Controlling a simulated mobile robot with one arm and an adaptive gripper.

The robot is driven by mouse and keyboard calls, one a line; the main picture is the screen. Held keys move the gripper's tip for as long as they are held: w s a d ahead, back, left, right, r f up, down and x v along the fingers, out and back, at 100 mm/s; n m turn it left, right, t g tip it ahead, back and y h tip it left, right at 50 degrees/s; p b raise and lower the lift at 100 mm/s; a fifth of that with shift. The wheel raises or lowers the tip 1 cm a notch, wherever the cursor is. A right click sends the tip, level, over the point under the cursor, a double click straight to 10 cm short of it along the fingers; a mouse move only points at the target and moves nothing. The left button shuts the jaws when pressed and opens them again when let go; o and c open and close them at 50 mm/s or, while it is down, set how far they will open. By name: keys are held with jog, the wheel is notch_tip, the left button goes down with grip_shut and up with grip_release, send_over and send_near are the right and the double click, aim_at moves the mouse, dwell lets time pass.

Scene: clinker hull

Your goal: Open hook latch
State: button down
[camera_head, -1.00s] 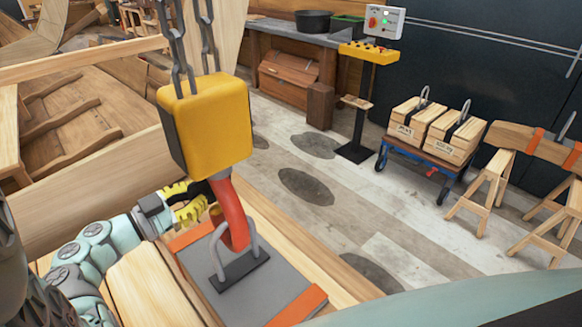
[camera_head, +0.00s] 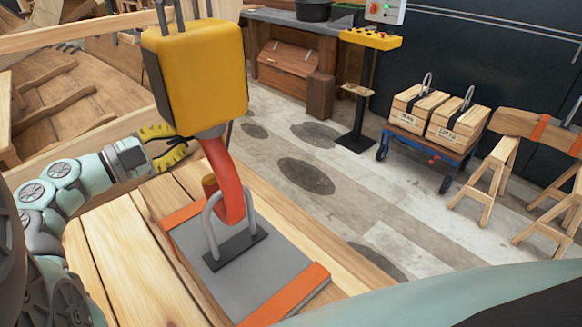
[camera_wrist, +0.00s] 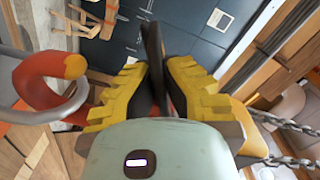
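A red-orange hook (camera_head: 229,184) hangs below a yellow block (camera_head: 198,80). It passes through a grey metal loop (camera_head: 208,222) on a grey plate (camera_head: 262,283) with orange strips. The hook also shows at the left of the wrist view (camera_wrist: 35,80), its tip a lighter orange.
Chains (camera_head: 170,12) rise from the yellow block, close to my gripper's right side in the wrist view (camera_wrist: 293,140). Wooden planks (camera_head: 130,250) lie around the plate. A control stand (camera_head: 370,40), a cart (camera_head: 428,150) with wooden boxes and a sawhorse (camera_head: 490,180) stand farther back.

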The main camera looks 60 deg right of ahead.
jog(key=r+m+b, duration=0.1)
jog(key=m+b, duration=0.1)
jog(key=r+m+b, duration=0.1)
jog(key=m+b, duration=0.1)
jog(key=shift+w+d+r+m+b, duration=0.1)
jog(key=shift+w+m+b, duration=0.1)
jog(key=shift+m+b, duration=0.2)
notch_tip(320, 180, up, 2)
jog(key=m+b, duration=0.3)
jog(key=shift+s+r, duration=0.1)
jog(key=shift+s+r+m+b, duration=0.2)
jog(key=shift+r+m+b, duration=0.6)
jog(key=shift+m+b, duration=0.4)
jog(key=c, duration=1.1)
grip_release()
jog(key=v, duration=1.2)
